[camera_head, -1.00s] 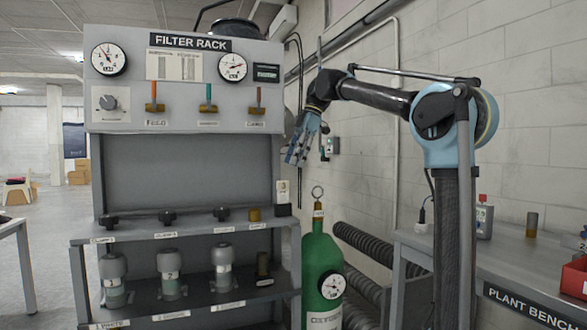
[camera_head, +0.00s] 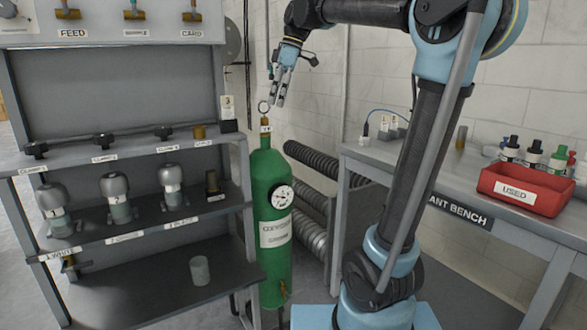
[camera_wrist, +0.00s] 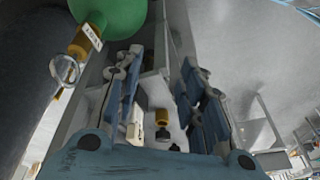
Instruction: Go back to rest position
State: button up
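My gripper (camera_head: 278,100) hangs from my raised arm in the head view, fingers pointing down, just above the ring on top of the green oxygen cylinder (camera_head: 270,215). In the wrist view my gripper's two blue fingers (camera_wrist: 165,95) stand apart with nothing held between them. The green cylinder (camera_wrist: 112,14) and its brass neck with a metal ring show at the upper left there. I cannot tell how far the fingers are from the ring.
The filter rack (camera_head: 130,225) stands left, with several grey canisters on a shelf and a small cup (camera_head: 200,270) below. Ribbed hoses (camera_head: 310,170) lie behind the cylinder. The bench at right bears a red "USED" bin (camera_head: 520,188) and bottles.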

jog(key=s+d+f+m+t+h, duration=0.1)
jog(key=s+d+f+m, duration=0.5)
jog(key=f, duration=0.6)
jog(key=s+d+f+m+t+h, duration=0.1)
jog(key=s+d+f+m, duration=0.5)
jog(key=s+d+f, duration=0.3)
jog(key=s+d+f+m+t+h, duration=0.1)
jog(key=s+d+f+m, duration=0.4)
jog(key=f, duration=1.2)
jog(key=s+d, duration=0.2)
jog(key=d, duration=0.2)
jog(key=shift+s+d+f+m, duration=0.15)
jog(key=shift+f+m, duration=0.05)
jog(key=shift+m, duration=0.2)
jog(key=shift+w+f, duration=0.2)
jog(key=shift+w, duration=0.2)
jog(key=shift+c, duration=0.2)
